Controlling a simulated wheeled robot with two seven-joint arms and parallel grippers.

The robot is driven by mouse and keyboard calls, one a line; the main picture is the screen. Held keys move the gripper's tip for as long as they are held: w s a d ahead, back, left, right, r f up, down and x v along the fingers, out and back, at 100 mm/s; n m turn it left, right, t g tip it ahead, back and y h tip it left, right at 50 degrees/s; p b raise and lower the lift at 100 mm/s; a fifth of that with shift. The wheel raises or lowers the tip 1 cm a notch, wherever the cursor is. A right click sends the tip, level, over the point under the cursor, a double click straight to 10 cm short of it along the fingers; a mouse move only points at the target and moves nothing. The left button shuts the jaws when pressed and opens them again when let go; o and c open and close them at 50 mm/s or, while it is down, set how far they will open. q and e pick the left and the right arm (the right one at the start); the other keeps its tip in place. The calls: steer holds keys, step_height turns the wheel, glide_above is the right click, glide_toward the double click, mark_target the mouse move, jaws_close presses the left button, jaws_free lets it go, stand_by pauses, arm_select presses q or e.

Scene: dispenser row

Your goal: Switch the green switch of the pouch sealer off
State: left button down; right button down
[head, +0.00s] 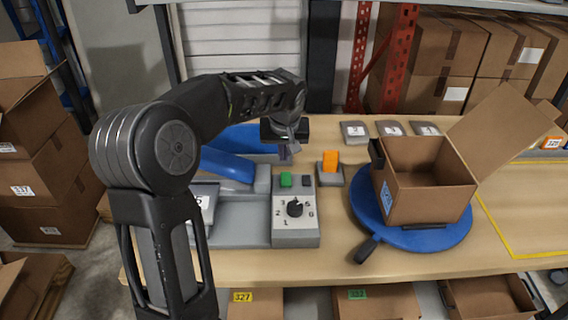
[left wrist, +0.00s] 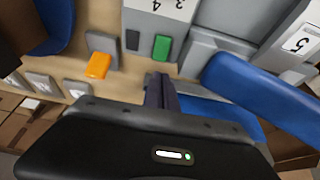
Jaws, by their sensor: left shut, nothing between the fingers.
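The pouch sealer (head: 240,224) is a grey machine with a blue lever arm (head: 228,166) on the bench. Its light control panel carries the green switch (head: 286,180), a dark switch (head: 307,181) beside it and a numbered dial (head: 295,208). The green switch also shows in the left wrist view (left wrist: 162,47), next to the dark one (left wrist: 132,40). My left gripper (head: 287,153) is shut and empty, above and just behind the green switch; its fingers (left wrist: 160,90) appear apart from the switch. I cannot tell which way the switch is tilted. My right gripper is not in view.
An orange block-shaped switch (head: 330,161) on a grey base stands right of the panel. An open cardboard box (head: 428,190) sits on a blue turntable (head: 440,236) with a dark handle. Several grey labelled pads (head: 355,131) lie behind. Bench front is clear.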

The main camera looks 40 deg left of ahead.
mark_target(284, 172)
arm_select(q)
steer(key=x, duration=0.4)
steer(key=p+x, duration=0.1)
steer(key=x, duration=0.1)
steer(key=shift+s+d+f, duration=0.1)
steer(key=shift+s+d, duration=0.1)
steer(key=shift+s, duration=0.05)
steer(key=shift+a+p, duration=0.1)
steer(key=shift+p, duration=0.45)
steer(key=shift+w+a+g+h+p, duration=0.15)
steer(key=shift+g+h+p, duration=0.2)
steer(key=shift+p, duration=0.25)
steer(key=shift+f+b, duration=0.35)
steer(key=shift+b, duration=0.05)
steer(key=shift+d, duration=0.25)
steer(key=shift+s+d+r+b, duration=0.25)
steer(key=shift+s+d+b, duration=0.15)
steer(key=shift+s, duration=0.2)
